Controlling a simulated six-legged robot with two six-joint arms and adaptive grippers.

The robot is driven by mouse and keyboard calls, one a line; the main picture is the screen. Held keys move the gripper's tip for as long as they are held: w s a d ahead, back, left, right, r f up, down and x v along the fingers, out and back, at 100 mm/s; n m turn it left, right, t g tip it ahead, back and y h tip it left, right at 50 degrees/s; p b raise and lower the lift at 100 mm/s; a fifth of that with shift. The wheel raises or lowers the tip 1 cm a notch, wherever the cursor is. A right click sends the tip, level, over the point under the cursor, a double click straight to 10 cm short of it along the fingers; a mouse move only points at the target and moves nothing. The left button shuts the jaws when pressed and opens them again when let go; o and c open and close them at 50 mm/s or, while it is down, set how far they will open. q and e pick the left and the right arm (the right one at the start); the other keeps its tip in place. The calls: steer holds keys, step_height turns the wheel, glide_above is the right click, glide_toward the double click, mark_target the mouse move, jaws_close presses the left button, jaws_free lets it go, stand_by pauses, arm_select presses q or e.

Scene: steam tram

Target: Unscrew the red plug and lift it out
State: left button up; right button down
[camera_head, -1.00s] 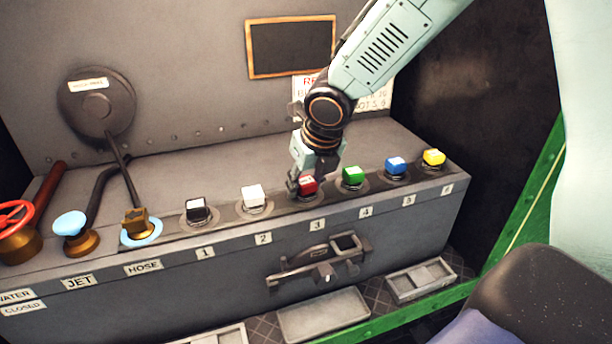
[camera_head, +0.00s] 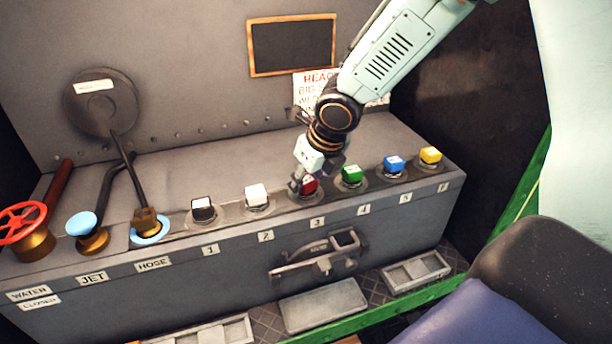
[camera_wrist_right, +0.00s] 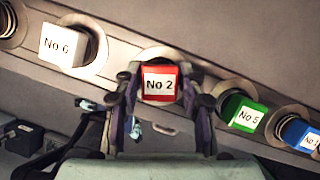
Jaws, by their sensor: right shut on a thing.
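The red plug (camera_head: 309,184) sits in its round collar above label 3 on the grey bench. In the right wrist view the red plug (camera_wrist_right: 159,82) carries a "No 2" label and sits between the fingers. My right gripper (camera_head: 303,183) comes down from above and is shut on the red plug. The same right gripper (camera_wrist_right: 155,92) has one finger on each side of the plug's head. The plug's lower part is hidden. My left gripper is not in view.
A white plug (camera_head: 257,196) and a black plug (camera_head: 203,208) stand to the left. A green plug (camera_head: 352,174), blue plug (camera_head: 393,165) and yellow plug (camera_head: 430,155) stand to the right. Below lie a flat tray (camera_head: 325,305) and a divided tray (camera_head: 416,270).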

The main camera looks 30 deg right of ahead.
mark_target(306, 180)
steer(key=c, duration=0.7)
jaws_free()
steer(key=shift+o, duration=0.4)
steer(key=o, duration=0.6)
steer(key=shift+c, duration=0.2)
steer(key=shift+r, duration=1.25)
steer(key=shift+r, duration=2.5)
